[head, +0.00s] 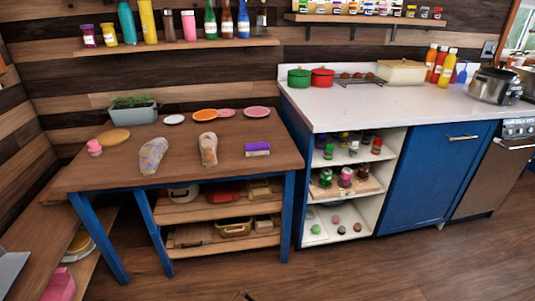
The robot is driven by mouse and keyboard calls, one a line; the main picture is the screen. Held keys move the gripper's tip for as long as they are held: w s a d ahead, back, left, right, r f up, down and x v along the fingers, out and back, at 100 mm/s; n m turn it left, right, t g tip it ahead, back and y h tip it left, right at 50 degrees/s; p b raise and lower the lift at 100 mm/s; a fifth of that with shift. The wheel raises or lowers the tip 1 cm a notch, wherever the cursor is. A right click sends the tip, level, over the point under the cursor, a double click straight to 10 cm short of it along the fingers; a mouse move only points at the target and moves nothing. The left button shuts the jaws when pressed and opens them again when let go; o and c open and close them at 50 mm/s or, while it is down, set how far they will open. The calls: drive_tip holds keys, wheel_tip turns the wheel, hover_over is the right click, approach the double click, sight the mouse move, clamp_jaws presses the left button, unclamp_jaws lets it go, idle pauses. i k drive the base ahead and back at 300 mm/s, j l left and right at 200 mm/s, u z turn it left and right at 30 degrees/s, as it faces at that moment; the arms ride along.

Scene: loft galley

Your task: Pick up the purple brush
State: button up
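A purple block-shaped thing (257,149), which looks like the purple brush, lies on the wooden table (110,178) near its right end. Its long side runs left to right, with a pale lower edge. Nothing touches it. My gripper cannot be made out in the head view; only a small dark tip shows at the bottom edge, and I cannot tell what it is.
A bread-like loaf (209,149) and a bag-like thing (153,156) lie left of the brush. The floor (330,270) in front is clear.

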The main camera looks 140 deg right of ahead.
sight(256, 148)
drive_tip(key=z, duration=4.9)
